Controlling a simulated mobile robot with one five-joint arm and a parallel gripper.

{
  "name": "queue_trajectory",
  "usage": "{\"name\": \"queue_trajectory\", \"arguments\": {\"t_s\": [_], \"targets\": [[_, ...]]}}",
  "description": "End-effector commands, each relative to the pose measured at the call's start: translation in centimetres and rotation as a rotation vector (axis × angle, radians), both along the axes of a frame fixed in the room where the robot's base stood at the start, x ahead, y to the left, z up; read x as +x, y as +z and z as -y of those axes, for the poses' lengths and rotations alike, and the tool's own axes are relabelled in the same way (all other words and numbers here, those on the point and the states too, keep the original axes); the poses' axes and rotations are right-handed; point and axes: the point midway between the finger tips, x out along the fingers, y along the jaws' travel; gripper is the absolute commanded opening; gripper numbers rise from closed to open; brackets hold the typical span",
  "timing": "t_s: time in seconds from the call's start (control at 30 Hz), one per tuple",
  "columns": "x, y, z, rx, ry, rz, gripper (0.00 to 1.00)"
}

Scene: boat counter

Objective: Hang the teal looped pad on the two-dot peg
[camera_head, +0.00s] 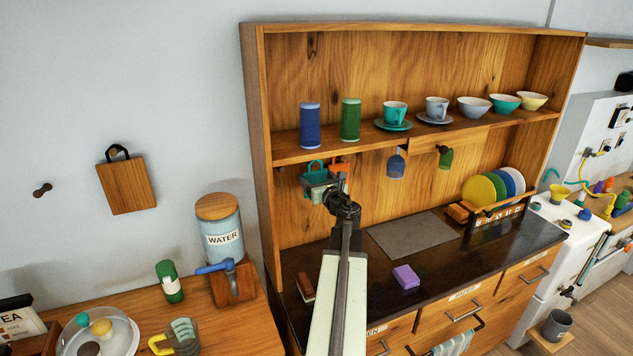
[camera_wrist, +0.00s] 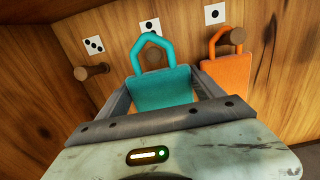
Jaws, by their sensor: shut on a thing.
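The teal looped pad (camera_wrist: 163,88) is upright between the two fingers of my gripper (camera_wrist: 165,97), with its loop at the top. It also shows in the head view (camera_head: 315,175), under the hutch shelf at the left. The two-dot card (camera_wrist: 149,26) is on the back panel just above the loop. A brown peg end (camera_wrist: 152,60) shows within the loop's opening; I cannot tell whether the loop rests on it. In the head view my gripper (camera_head: 321,187) partly covers the pad.
An orange looped pad (camera_wrist: 230,73) hangs on the peg right of the teal one, by the one-dot card (camera_wrist: 214,13). A bare peg (camera_wrist: 92,71) stands at left below the three-dot card (camera_wrist: 94,45). The shelf (camera_head: 290,155) is overhead; a purple block (camera_head: 406,277) lies on the counter.

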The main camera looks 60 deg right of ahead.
Motion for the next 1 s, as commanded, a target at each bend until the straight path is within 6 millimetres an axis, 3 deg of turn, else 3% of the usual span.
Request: {"name": "queue_trajectory", "arguments": {"t_s": [0.6,1.0], "targets": [[3.4,-0.8,2.6,0.0,-0.001,0.0,0.36],[3.9,-1.4,3.0,0.0,-0.001,0.0,0.36]]}}
